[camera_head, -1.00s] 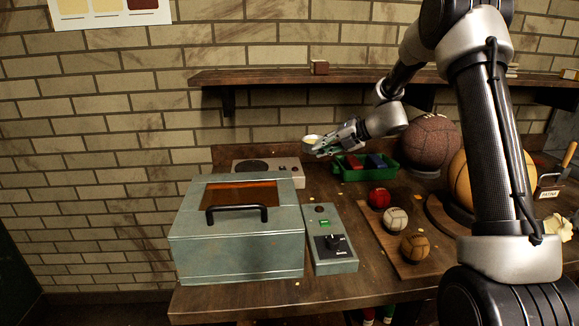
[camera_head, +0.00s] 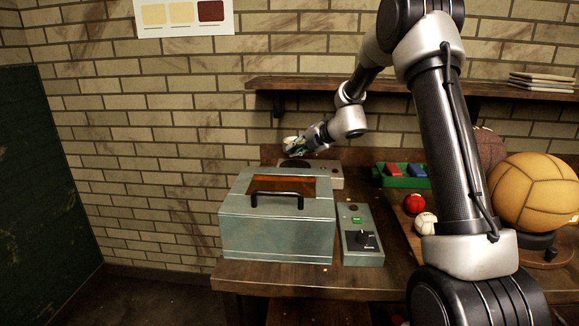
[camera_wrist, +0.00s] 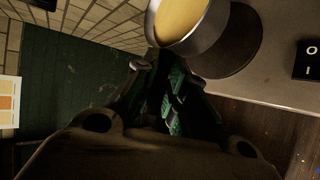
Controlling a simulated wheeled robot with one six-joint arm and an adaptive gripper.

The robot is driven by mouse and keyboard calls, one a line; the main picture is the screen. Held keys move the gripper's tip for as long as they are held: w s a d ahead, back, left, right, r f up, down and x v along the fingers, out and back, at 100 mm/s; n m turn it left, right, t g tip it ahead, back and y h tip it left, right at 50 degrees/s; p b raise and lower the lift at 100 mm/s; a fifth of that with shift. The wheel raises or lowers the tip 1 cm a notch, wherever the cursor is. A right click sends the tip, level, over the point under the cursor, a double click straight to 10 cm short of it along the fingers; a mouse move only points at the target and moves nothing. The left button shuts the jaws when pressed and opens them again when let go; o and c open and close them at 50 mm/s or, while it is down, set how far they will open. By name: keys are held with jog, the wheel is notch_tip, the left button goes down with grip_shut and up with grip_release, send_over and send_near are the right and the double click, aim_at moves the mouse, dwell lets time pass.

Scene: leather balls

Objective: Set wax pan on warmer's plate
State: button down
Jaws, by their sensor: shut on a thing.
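The wax pan (camera_wrist: 185,18) is a small metal cup of yellow wax. In the head view it is a small pale shape (camera_head: 288,141), partly hidden by my gripper. My gripper (camera_head: 298,148) is shut on the pan; its green-padded fingers (camera_wrist: 172,98) meet below the cup in the wrist view, hiding the gripped part. The warmer (camera_head: 336,175) is a beige box behind the grey-green case. Its round black plate (camera_wrist: 238,45) shows beside and partly behind the pan. The pan overlaps the plate's left side in the wrist view; whether they touch I cannot tell.
The grey-green case (camera_head: 278,222) with a black handle stands in front of the warmer. A control box (camera_head: 360,236) is right of it. A green tray (camera_head: 387,181) and several balls lie further right. A shelf (camera_head: 400,88) runs above. A black switch (camera_wrist: 307,60) is on the warmer.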

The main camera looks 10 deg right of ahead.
jog(key=shift+f, duration=3)
jog(key=shift+d+f, duration=0.1)
jog(key=shift+f, duration=0.1)
jog(key=c, duration=1.5)
grip_release()
jog(key=shift+o, duration=0.2)
